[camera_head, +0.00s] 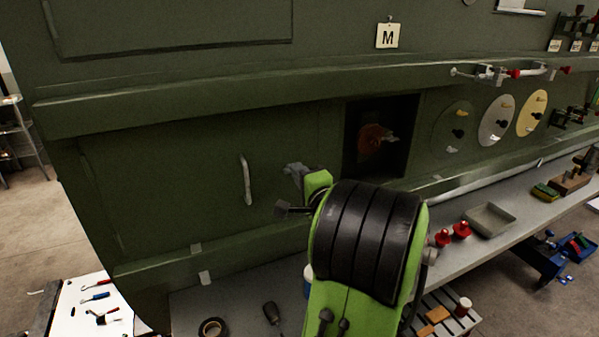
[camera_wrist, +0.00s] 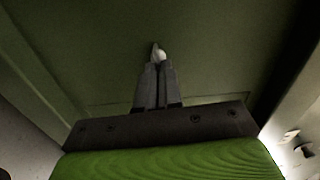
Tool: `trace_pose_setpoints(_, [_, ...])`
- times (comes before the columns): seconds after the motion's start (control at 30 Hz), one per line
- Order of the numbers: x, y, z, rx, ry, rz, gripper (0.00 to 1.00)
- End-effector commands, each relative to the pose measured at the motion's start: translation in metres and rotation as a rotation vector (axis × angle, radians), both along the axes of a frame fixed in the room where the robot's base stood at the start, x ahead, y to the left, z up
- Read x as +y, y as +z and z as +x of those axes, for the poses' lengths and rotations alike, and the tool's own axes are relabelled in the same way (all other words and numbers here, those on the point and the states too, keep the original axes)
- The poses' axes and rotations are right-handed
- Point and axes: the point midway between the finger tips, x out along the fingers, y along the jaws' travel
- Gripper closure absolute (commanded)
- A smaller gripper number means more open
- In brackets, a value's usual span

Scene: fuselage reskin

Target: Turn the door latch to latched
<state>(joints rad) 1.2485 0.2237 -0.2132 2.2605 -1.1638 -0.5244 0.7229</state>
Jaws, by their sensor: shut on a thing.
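My gripper (camera_wrist: 158,72) shows in the wrist view with its two grey fingers close together, pointing at the dark green door panel (camera_wrist: 90,45). A small pale piece, which looks like the door latch (camera_wrist: 162,54), sits between the fingertips. In the head view my gripper (camera_head: 294,171) is in front of the door (camera_head: 165,175), right of its pale upright handle (camera_head: 246,180). My green and black arm hides part of this area. The latch's turn angle cannot be told.
A dark square opening (camera_head: 405,130) with a reddish part inside lies right of my gripper. A ledge (camera_head: 220,95) runs above the door. A grey bench (camera_head: 240,305) below holds a roll of tape (camera_head: 213,327), red-capped items (camera_head: 461,230) and a tray (camera_head: 489,217).

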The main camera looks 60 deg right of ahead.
Motion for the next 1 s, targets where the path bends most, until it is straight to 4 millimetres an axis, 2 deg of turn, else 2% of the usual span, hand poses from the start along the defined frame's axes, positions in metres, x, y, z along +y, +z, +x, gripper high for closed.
trace_pose_setpoints(0.3, [0.0004, -0.0013, 0.0005, -0.038, 0.002, 0.067, 1.00])
trace_pose_setpoints(0.73, [0.0005, -0.0016, 0.0004, -0.041, 0.002, 0.073, 1.00])
trace_pose_setpoints(0.77, [0.0005, -0.0016, 0.0004, -0.041, 0.002, 0.073, 0.90])
trace_pose_setpoints(0.9, [0.0004, -0.0014, 0.0003, -0.041, 0.001, 0.072, 0.69])
trace_pose_setpoints(1.0, [0.0002, -0.0013, 0.0002, -0.041, 0.001, 0.071, 0.69])
